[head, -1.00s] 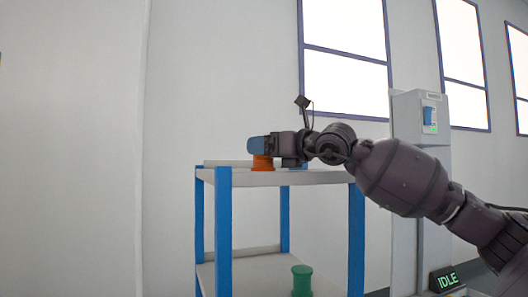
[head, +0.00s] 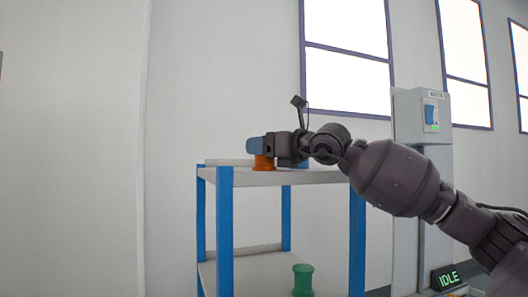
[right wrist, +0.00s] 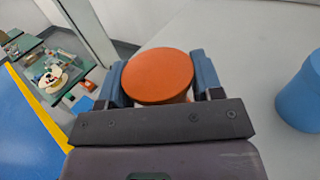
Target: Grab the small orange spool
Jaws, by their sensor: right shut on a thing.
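The small orange spool (head: 264,163) stands upright on the top shelf of the blue-legged rack, near its left front corner. My right gripper (head: 257,146) reaches in from the right and is shut on the upper part of the spool. In the right wrist view, the spool's round orange top (right wrist: 158,75) sits between the two blue fingers (right wrist: 160,82). The spool's lower part is hidden there. My left gripper is not in view.
The rack's pale top shelf (head: 315,178) also holds a blue spool (right wrist: 303,95), to the right of my gripper. A green spool (head: 302,280) stands on the lower shelf. A grey machine cabinet (head: 421,120) and an IDLE sign (head: 446,278) are at the right.

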